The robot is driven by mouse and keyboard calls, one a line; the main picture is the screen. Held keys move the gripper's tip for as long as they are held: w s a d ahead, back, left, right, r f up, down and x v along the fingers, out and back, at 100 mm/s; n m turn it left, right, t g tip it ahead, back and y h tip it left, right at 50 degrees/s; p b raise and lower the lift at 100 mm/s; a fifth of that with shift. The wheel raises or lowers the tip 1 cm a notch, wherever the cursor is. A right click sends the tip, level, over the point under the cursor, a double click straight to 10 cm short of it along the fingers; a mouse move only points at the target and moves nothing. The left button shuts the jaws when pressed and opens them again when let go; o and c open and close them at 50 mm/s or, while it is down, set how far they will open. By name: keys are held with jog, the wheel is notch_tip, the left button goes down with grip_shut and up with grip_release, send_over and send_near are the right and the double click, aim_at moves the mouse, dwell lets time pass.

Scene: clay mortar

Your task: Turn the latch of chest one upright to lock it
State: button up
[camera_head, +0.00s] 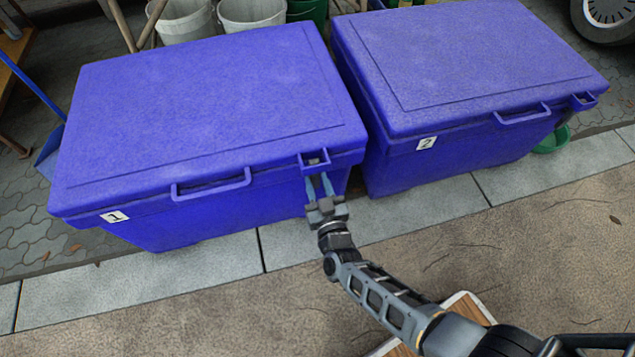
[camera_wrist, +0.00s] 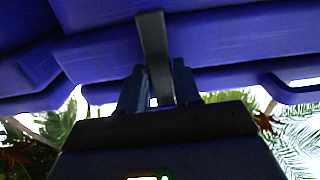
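Chest one (camera_head: 210,105) is a blue lidded box at the left, with a white label "1" on its front; its lid is down. At the front right corner of its lid is a square latch bracket (camera_head: 315,161). The dark strip-like latch (camera_wrist: 152,40) shows in the wrist view, running down from the blue chest to between my fingers, slightly tilted. My gripper (camera_head: 320,183) is just below the bracket, with its fingers apart. In the wrist view my gripper (camera_wrist: 160,88) has one finger on each side of the latch. Whether they press on it I cannot tell.
Chest two (camera_head: 465,55), also blue and lidded, stands close on the right. Chest one's lid handle (camera_head: 212,187) sticks out left of the bracket. Buckets (camera_head: 252,14) stand behind. A green bowl (camera_head: 552,140) lies at the right. The paving (camera_head: 150,295) in front is mostly clear.

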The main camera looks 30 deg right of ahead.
jog(key=o, duration=0.3)
jog(key=shift+o, duration=0.2)
jog(key=p+v, duration=0.1)
jog(key=v, duration=0.6)
jog(key=shift+s+a, duration=0.15)
jog(key=shift+s, duration=0.2)
jog(key=s+r+n+g+y, duration=0.1)
jog(key=s+r+y, duration=0.1)
jog(key=s+r, duration=0.9)
jog(key=s+r+n+y, duration=0.1)
jog(key=s+r+y, duration=0.1)
jog(key=s+r, duration=0.85)
jog(key=s+d+r+p, duration=0.1)
jog(key=s+r+p, duration=0.2)
jog(key=r+p, duration=0.6)
jog(key=s+d+r+g+p, duration=0.1)
jog(key=s+r+p, duration=0.3)
jog(key=r+p, duration=0.5)
notch_tip(320, 180, up, 10)
jog(key=shift+r+n+g+y, duration=0.1)
jog(key=shift+n+g+y, duration=0.2)
jog(key=shift+n, duration=0.1)
